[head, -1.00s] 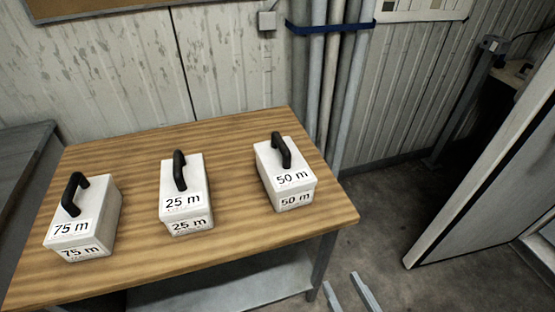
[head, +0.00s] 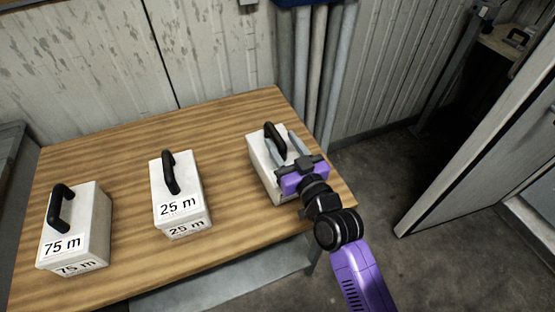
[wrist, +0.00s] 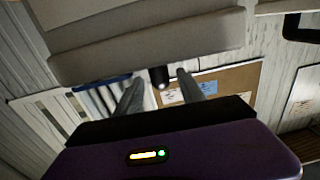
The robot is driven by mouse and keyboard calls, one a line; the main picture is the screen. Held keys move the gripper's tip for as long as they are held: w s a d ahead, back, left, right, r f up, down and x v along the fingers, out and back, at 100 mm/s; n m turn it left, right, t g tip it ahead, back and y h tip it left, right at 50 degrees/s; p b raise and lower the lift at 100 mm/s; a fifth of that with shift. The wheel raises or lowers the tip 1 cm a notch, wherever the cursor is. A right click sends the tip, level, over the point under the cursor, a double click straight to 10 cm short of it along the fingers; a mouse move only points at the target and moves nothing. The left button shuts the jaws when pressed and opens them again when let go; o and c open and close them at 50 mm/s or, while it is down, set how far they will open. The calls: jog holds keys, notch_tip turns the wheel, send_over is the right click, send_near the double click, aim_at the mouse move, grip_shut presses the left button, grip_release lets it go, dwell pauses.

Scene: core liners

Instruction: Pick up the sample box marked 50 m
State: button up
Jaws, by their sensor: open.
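The white 50 m sample box (head: 259,157) stands upright at the right end of the wooden table, with a black handle (head: 274,138) on top. My arm covers its labels in the head view. My gripper (head: 284,140) is open above the box, its two grey fingers pointing toward the handle. In the wrist view the box (wrist: 150,45) fills the upper part, and the dark handle (wrist: 158,77) shows between the fingertips (wrist: 160,90). I cannot tell whether the fingers touch the handle.
The 25 m box (head: 181,190) stands mid-table and the 75 m box (head: 75,225) at the left, both with black handles. The wooden table (head: 130,190) is bare between them. Vertical pipes (head: 320,80) and a wall stand behind. A white panel (head: 480,150) stands at right.

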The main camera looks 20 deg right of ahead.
aim_at(269, 124)
jog(key=shift+w+a+f+p, duration=0.15)
jog(key=shift+w+p, duration=0.25)
jog(key=shift+w, duration=0.9)
jog(key=shift+w+a+p, duration=0.1)
jog(key=shift+w+p, duration=0.25)
jog(key=shift+w, duration=0.9)
grip_shut()
jog(key=shift+r, duration=0.2)
